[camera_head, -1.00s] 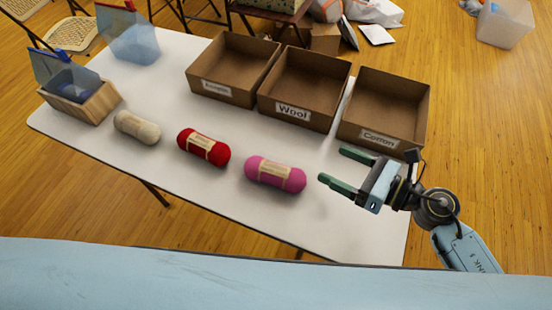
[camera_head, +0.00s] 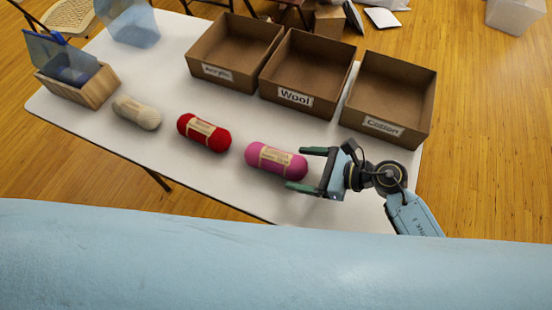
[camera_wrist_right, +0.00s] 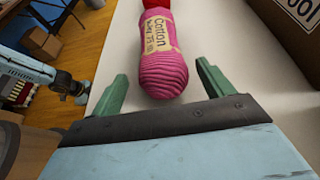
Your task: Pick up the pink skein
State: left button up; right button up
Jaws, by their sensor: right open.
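The pink skein (camera_head: 276,160) lies on the white table in the head view, with a pale paper band around its middle. My right gripper (camera_head: 300,169) is open at its right end, its green fingertips on either side of that end. In the right wrist view the skein (camera_wrist_right: 164,75) points toward the gripper (camera_wrist_right: 164,85), its near end between the open fingers and its band reading "Cotton". I cannot tell whether the fingers touch it.
A red skein (camera_head: 204,132) and a cream skein (camera_head: 136,112) lie to the left. Open boxes labelled Acrylic (camera_head: 217,71), Wool (camera_head: 295,97) and Cotton (camera_head: 383,126) stand behind. A wooden box (camera_head: 97,93) stands at the table's left. Bare table (camera_head: 170,90) lies between.

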aim_at(289, 166)
jog(key=x, duration=0.4)
jog(key=shift+w+f, duration=0.1)
jog(key=shift+w, duration=0.1)
jog(key=shift+c, duration=0.4)
jog(key=c, duration=1)
